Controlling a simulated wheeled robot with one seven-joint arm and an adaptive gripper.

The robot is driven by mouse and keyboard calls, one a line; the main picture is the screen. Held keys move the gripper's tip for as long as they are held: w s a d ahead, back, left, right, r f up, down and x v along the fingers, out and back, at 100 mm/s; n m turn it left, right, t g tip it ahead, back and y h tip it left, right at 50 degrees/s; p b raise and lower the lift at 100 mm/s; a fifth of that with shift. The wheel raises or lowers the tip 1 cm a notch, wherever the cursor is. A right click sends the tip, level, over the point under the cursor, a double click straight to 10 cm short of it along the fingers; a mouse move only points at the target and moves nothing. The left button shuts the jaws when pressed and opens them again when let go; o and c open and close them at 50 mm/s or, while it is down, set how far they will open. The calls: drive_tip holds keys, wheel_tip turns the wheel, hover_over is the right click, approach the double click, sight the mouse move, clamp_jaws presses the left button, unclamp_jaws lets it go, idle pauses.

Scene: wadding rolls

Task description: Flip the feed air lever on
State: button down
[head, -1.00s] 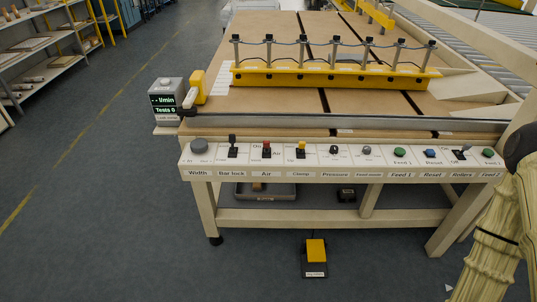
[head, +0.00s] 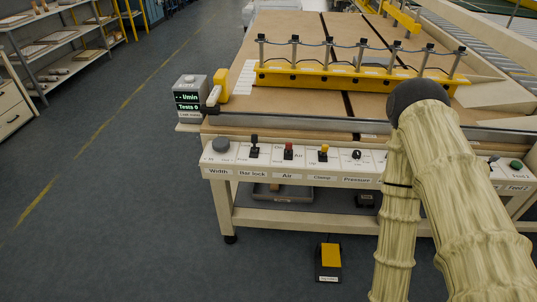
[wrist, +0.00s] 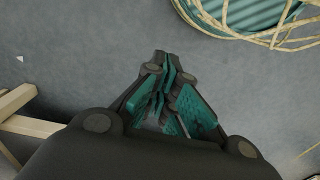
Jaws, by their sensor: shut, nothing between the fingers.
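The feed air lever (head: 288,151) is the red-topped lever above the "Air" label on the white front panel (head: 221,171) of the table. It looks about upright, but the picture is too small to tell its on or off setting. My gripper (wrist: 162,62) shows in the wrist view with its teal-padded fingers closed together and nothing between them. It is over the grey floor, away from the lever. The head view shows only my arm, not the gripper. My arm hides part of the panel's right side.
The black bar lock lever (head: 254,146) and the yellow-topped clamp lever (head: 323,153) stand either side of the air lever. A grey width knob (head: 221,144) is at the panel's left end. A yellow pedal (head: 331,255) lies on the floor. The floor at left is clear.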

drive_tip(key=w+a+f+m+t+y+b, duration=0.2)
drive_tip(key=w+a+m+t+y+b, duration=0.25)
drive_tip(key=w+a+t+b, duration=1.2)
drive_tip(key=w+a+r+m+g+y+b, duration=0.15)
drive_tip(key=w+a+r, duration=0.25)
drive_tip(key=w, duration=0.4)
drive_tip(key=w+a+r+m+g, duration=0.1)
drive_tip(key=w+a+r+m, duration=0.1)
drive_tip(key=w+a+r, duration=0.4)
drive_tip(key=w+d+r+m+t+h+b, duration=0.2)
drive_tip(key=w+r+m+t+h+b, duration=0.1)
drive_tip(key=r, duration=0.4)
drive_tip(key=w+d+r+m+t+h+b, duration=0.3)
drive_tip(key=w+r+m+t, duration=0.1)
drive_tip(key=w+r+m, duration=0.1)
drive_tip(key=shift+w+d+r+m+t+b, duration=0.25)
drive_tip(key=shift+r+m+t+b, duration=0.15)
drive_tip(key=shift+r+m, duration=0.45)
